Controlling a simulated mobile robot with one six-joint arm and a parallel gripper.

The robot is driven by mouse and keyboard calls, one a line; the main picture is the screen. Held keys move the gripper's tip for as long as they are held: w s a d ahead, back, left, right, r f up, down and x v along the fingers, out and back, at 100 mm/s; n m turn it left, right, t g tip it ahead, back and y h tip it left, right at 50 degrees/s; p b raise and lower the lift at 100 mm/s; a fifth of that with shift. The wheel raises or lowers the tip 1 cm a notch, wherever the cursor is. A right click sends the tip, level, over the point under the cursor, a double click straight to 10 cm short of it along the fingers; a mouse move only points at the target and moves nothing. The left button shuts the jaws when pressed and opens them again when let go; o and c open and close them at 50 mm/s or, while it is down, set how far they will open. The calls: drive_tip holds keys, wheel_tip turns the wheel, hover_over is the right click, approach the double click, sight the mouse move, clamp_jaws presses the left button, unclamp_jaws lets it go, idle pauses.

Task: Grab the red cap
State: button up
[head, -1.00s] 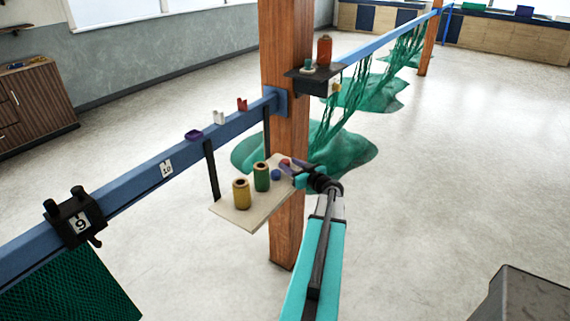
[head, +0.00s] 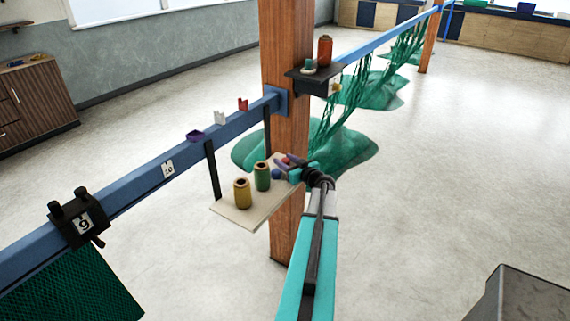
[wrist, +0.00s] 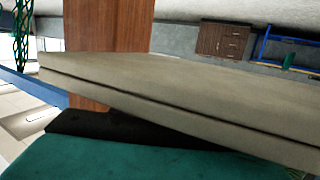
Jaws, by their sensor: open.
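The small red cap (head: 285,160) is at the far right end of the beige shelf (head: 243,216), largely hidden by my gripper in the head view. No contact can be made out. The wrist view shows the pale shelf edge (wrist: 190,95) very close, and no cap is visible there.
A black ledge (head: 314,82) with a red-brown bottle (head: 325,50) is above.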

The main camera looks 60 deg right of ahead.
sight(286, 160)
drive_tip(key=c, duration=0.8)
drive_tip(key=shift+r, duration=0.15)
drive_tip(key=shift+r+b, duration=0.35)
drive_tip(key=shift+r, duration=0.5)
drive_tip(key=shift+s+a+r+b, duration=0.1)
drive_tip(key=shift+s+r+b, duration=0.1)
drive_tip(key=shift+r, duration=0.2)
drive_tip(key=shift+s+a+r+b, duration=0.1)
drive_tip(key=shift+r+b, duration=0.05)
drive_tip(key=shift+r, duration=0.25)
drive_tip(key=b+v, duration=0.1)
drive_tip(key=v, duration=0.4)
drive_tip(key=b+v, duration=0.1)
drive_tip(key=v, duration=0.4)
drive_tip(key=f+b+v, duration=0.1)
drive_tip(key=v, duration=0.4)
drive_tip(key=shift+s+a+r, duration=0.1)
drive_tip(key=shift+s, duration=0.15)
